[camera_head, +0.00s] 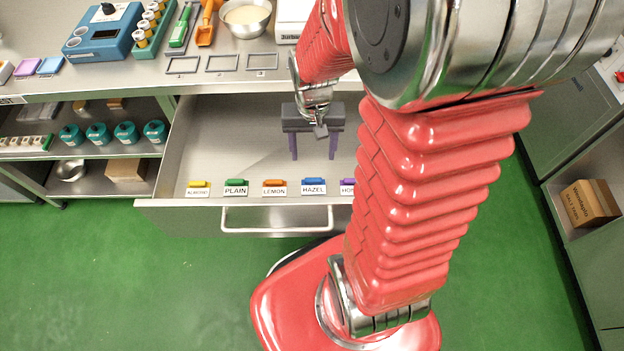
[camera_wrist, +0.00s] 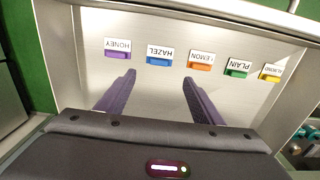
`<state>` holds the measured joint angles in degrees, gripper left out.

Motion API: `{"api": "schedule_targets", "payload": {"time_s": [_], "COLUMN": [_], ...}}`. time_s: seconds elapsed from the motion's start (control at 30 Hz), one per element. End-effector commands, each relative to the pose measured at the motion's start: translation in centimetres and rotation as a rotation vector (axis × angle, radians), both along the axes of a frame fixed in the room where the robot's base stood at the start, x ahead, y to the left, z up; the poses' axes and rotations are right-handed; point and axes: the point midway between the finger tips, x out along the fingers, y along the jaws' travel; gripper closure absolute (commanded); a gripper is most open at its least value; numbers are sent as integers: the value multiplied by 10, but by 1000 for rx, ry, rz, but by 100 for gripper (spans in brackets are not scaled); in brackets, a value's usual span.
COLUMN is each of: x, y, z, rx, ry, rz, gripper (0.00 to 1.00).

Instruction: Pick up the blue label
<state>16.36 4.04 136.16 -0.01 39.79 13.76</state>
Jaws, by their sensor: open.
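The blue label (camera_head: 314,186) reads HAZEL and stands in the open drawer, in a row near the drawer's front wall. In the wrist view the blue label (camera_wrist: 159,57) lies beyond my fingertips, between the purple and orange labels. My gripper (camera_head: 313,157) is over the drawer behind the row, its two purple fingers spread apart with nothing between them. In the wrist view my gripper (camera_wrist: 160,78) is open, and the blue label sits ahead of the gap between the fingers, apart from them.
The orange LEMON label (camera_head: 274,187), green PLAIN label (camera_head: 236,187) and yellow label (camera_head: 198,188) stand left of it; the purple HONEY label (camera_wrist: 117,48) is its other neighbour. The drawer front (camera_head: 180,215) borders the row. The drawer floor behind the labels is clear.

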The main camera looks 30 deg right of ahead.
Motion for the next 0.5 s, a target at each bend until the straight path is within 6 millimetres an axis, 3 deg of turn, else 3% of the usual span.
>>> {"api": "schedule_targets", "payload": {"time_s": [0.27, 0.5], "x": [0, -1], "y": [0, 0], "z": [-6, -33], "rx": [1, 1], "ry": [2, 4], "rz": [1, 1], "gripper": [39, 39]}}
